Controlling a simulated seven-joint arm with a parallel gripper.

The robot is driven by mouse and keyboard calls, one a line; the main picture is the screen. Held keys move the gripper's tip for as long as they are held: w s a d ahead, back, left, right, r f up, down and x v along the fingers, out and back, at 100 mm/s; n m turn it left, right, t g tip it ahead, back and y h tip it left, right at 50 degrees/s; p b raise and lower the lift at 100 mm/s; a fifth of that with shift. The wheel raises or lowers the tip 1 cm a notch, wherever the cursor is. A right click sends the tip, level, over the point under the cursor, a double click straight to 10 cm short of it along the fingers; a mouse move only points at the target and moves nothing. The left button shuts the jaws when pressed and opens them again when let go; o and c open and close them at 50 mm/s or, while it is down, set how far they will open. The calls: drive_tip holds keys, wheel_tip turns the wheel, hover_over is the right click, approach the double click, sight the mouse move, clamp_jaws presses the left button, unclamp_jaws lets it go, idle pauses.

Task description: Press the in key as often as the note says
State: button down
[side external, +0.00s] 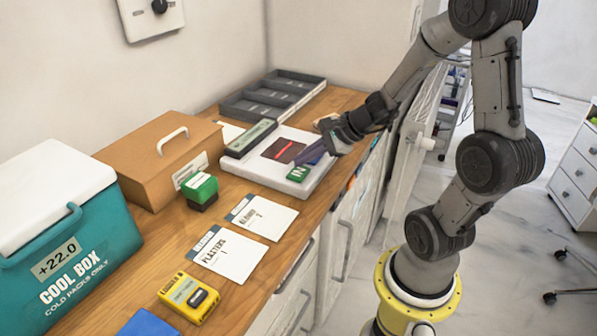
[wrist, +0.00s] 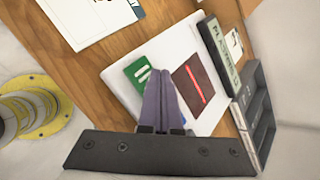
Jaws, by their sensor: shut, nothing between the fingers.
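A white scanner-like unit (side external: 240,164) lies on the wooden counter with a dark red window (side external: 284,150) crossed by a bright red line. The green IN key (side external: 297,174) sits at its near corner; the key also shows in the wrist view (wrist: 139,72). My gripper (side external: 300,160) is shut and empty, its fingertips over the unit close to the key. In the wrist view the fingers (wrist: 160,70) overlap the key's right side; I cannot tell whether they touch it. A blue patch beside the key is mostly hidden. One note card (side external: 228,253) reads PLASTERS 1; another (side external: 262,217) shows a 2.
A teal cool box (side external: 60,240) and a brown case (side external: 150,155) stand at the left. A green stamp-like block (side external: 199,190), a long green-labelled bar (side external: 250,138), a yellow device (side external: 188,297) and a grey divided tray (side external: 272,95) surround the unit.

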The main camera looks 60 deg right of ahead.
sight(304, 172)
drive_tip(key=shift+f, duration=0.25)
drive_tip(key=shift+f, duration=0.2)
drive_tip(key=shift+f, duration=0.55)
idle(0.8)
drive_tip(key=shift+r, duration=0.95)
drive_tip(key=shift+r, duration=0.1)
drive_tip(key=shift+r, duration=2.4)
